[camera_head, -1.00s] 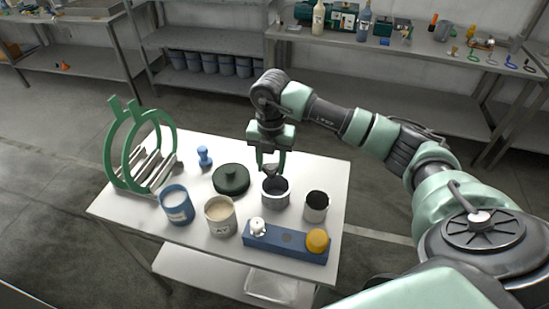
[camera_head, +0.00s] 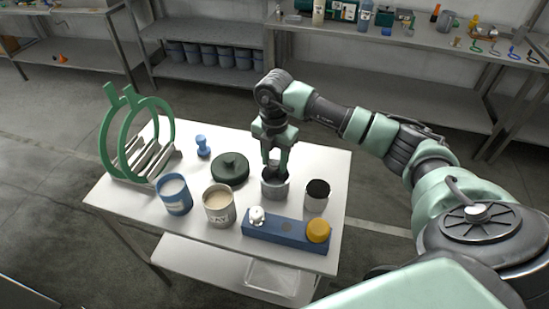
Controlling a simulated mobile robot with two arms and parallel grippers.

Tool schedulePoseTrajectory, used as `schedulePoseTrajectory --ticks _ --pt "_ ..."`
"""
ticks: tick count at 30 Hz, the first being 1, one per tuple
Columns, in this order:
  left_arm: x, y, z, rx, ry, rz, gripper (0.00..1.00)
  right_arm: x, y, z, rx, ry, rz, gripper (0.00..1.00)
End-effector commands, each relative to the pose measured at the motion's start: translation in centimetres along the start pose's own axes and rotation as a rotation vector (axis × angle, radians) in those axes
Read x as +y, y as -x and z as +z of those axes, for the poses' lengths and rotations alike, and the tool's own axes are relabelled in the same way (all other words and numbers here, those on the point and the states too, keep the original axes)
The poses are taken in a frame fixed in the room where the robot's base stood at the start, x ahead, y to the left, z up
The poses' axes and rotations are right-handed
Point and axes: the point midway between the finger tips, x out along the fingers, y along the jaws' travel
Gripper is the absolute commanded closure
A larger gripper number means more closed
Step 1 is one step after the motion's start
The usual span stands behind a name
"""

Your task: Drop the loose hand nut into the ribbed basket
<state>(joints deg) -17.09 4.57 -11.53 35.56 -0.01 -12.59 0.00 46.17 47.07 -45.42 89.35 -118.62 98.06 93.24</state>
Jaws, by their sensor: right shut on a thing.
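My right gripper (camera_head: 277,162) points down at the mouth of a grey metal pot (camera_head: 275,190) on the white table. It is shut on a small dark grey piece, which I take to be the hand nut; the fingers and the pot rim mostly hide it. I cannot tell whether it touches the pot. The pot stands upright under the fingers and may be the ribbed basket; ribs are too small to make out. A second grey cup (camera_head: 316,200) with a dark inside stands to its right. My left gripper is not in view.
A blue block (camera_head: 285,234) with a white knob (camera_head: 256,215) and an orange knob (camera_head: 318,231) lies in front. A dark green lid (camera_head: 230,168), blue jar (camera_head: 174,196), cream-filled jar (camera_head: 219,207), blue stamp-like piece (camera_head: 202,146) and green ring rack (camera_head: 140,140) stand left.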

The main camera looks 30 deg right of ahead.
Motion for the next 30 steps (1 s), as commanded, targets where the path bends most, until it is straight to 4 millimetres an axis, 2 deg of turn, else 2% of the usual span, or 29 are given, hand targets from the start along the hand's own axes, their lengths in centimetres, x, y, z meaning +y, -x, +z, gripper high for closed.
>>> schedulePoseTrajectory --ticks 3,13,14,16,26,30 --pt "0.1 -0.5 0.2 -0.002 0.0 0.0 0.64 0.0 -0.7 0.0 0.0 0.0 0.001 0.99" --pt "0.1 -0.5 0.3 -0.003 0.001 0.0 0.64 0.0 -0.8 0.0 0.0 0.0 0.001 0.99" --pt "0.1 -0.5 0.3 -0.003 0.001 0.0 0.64 0.0 -0.8 0.0 0.0 0.0 0.001 0.53" --pt "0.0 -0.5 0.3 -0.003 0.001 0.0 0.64 0.0 -0.8 0.0 0.0 0.0 0.001 0.34" --pt "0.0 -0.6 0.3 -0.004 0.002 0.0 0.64 0.0 -0.7 0.0 0.0 0.0 0.001 0.33" --pt "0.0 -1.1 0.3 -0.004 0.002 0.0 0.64 0.2 0.5 0.0 0.0 0.0 0.005 0.33"
